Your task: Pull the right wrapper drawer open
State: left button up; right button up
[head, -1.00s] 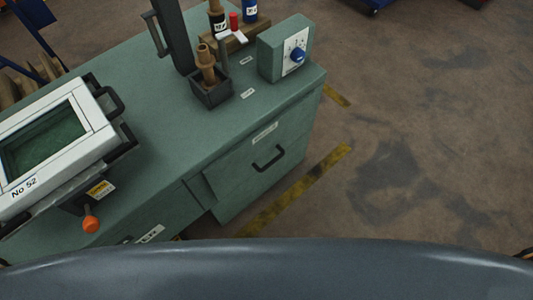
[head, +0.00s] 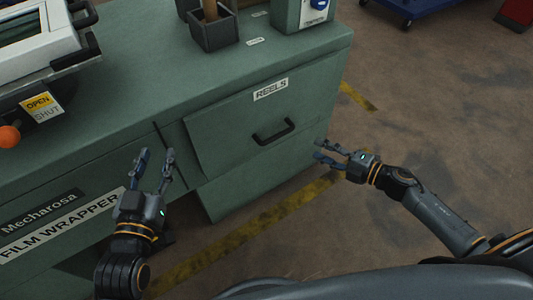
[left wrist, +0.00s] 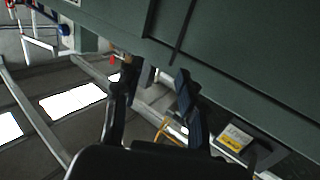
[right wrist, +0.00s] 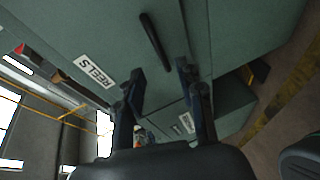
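The right wrapper drawer (head: 225,128) is a green front labelled "REELS" with a black bar handle (head: 273,132). Its front looks close to flush with the cabinet. In the right wrist view the handle (right wrist: 155,48) lies ahead of my right gripper (right wrist: 160,85), beyond its fingertips. In the head view my right gripper (head: 325,154) is open and empty, to the right of the handle and apart from it. My left gripper (head: 155,162) is open and empty in front of the cabinet, left of the drawer; it also shows in the left wrist view (left wrist: 158,82).
The green film wrapper cabinet (head: 110,150) carries a white-framed machine (head: 30,45), an orange knob (head: 9,136), a dark holder (head: 213,33) and a control box (head: 302,15).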

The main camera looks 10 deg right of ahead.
aim_at(280, 137)
jog(key=shift+n+g+y, duration=0.3)
jog(key=shift+n+y, duration=0.2)
jog(key=shift+n, duration=0.2)
jog(key=b+x, duration=0.1)
jog(key=x, duration=0.8)
jog(key=b+x, duration=0.1)
jog(key=x, duration=0.3)
jog(key=shift+s+a+r+b, duration=0.15)
jog(key=shift+a+b, duration=0.2)
jog(key=shift+a, duration=0.25)
pick_arm(q)
jog(key=s+r+t+h, duration=0.1)
jog(key=s+r+t, duration=0.1)
jog(key=r, duration=0.4)
jog(key=s+r+t+h, duration=0.1)
jog(key=s+r+t, duration=0.1)
jog(key=r+t, duration=0.3)
jog(key=shift+s+r+t+h, duration=0.3)
jog(key=shift+s+r, duration=0.05)
jog(key=shift+r, duration=0.6)
pick_arm(e)
jog(key=shift+w+a, duration=0.35)
grip_shut()
